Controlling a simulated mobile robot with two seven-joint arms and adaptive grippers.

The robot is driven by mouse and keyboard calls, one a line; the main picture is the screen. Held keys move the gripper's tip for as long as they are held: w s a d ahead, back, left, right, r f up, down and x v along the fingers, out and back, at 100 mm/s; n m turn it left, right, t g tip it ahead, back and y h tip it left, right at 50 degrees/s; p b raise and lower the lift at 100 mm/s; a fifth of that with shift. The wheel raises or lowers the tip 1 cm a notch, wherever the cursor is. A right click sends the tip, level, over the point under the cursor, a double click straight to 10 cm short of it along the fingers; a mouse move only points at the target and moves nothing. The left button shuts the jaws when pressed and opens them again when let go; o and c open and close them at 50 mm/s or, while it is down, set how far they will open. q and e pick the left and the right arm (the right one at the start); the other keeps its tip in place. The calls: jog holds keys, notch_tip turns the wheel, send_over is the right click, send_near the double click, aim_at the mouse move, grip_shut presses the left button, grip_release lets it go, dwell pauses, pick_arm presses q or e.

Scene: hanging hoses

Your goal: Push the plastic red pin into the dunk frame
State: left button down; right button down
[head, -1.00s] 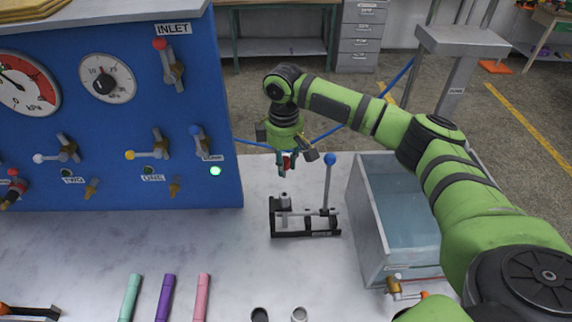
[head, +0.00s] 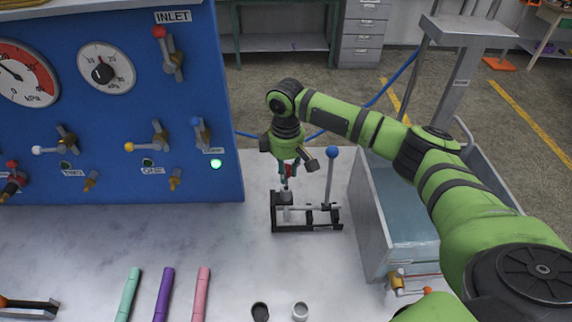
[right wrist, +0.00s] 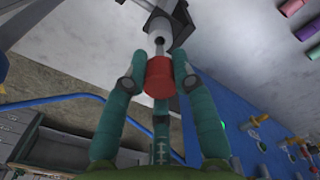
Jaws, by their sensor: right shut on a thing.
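The red pin (head: 290,171) is between the fingers of my right gripper (head: 289,174), which is shut on it. In the right wrist view the red pin (right wrist: 159,78) sits between the teal fingertips, its tip at or just short of a dark hole in a grey metal part. That part belongs to the small black frame (head: 310,228) on the bench, which I take for the dunk frame. The frame has a grey block (head: 284,198) under the gripper and an upright lever with a blue ball. I cannot tell if the pin touches the hole. My left gripper is out of view.
A water tank (head: 366,215) stands close right of the frame. A blue valve panel (head: 120,110) is on the left. The bench between is clear.

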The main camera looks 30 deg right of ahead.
aim_at(286, 184)
dwell(0.8)
jog(key=shift+p, duration=0.55)
jog(key=shift+p, duration=0.3)
jog(key=shift+f+b, duration=0.9)
jog(key=shift+f, duration=1.4)
dwell(0.5)
jog(key=shift+s+f, duration=0.1)
jog(key=shift+f, duration=0.05)
jog(key=c, duration=0.9)
grip_release()
jog(key=shift+c, duration=0.2)
